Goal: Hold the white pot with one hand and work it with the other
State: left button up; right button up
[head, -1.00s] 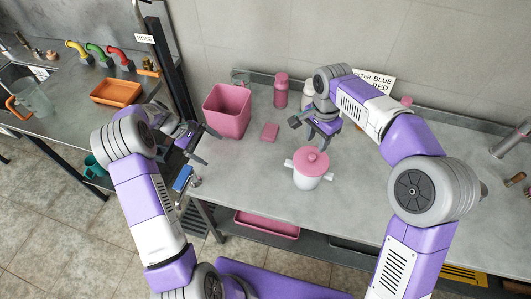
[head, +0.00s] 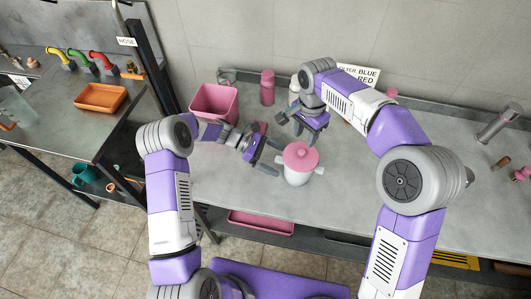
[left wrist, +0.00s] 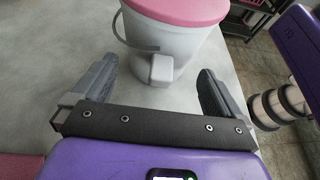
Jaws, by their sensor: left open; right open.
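The white pot (head: 297,176) stands upright on the grey counter (head: 350,200), with a pink knobbed lid (head: 301,155) and a small handle on each side. In the left wrist view the pot (left wrist: 180,45) is straight ahead, with a white side handle (left wrist: 161,69) and a thin grey hoop beside it. My left gripper (head: 279,158) is open at the pot's left side; its fingers lie either side of that handle in the wrist view, without visible contact. My right gripper (head: 301,127) is open and empty above and behind the pot.
A pink bin (head: 214,103) and a pink bottle (head: 267,87) stand behind my left gripper. A sign (head: 358,75) leans at the wall. A pink tray (head: 261,222) lies below the counter. The counter right of the pot is clear.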

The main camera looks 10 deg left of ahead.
pick_arm(q)
jog(key=shift+x, duration=1)
jog(key=shift+c, duration=0.2)
grip_shut()
pick_arm(e)
jog(key=shift+o, duration=1)
jog(key=shift+s+a+r, duration=0.15)
jog(key=s+a+r+m+t+h, duration=0.2)
jog(key=s+h, duration=0.1)
jog(key=t, duration=0.1)
send_near(309, 156)
jog(key=shift+m+h, duration=0.3)
jog(key=x, duration=0.6)
jog(key=shift+w+a+f, duration=0.1)
jog(key=shift+a+f, duration=0.05)
jog(key=shift+a, duration=0.1)
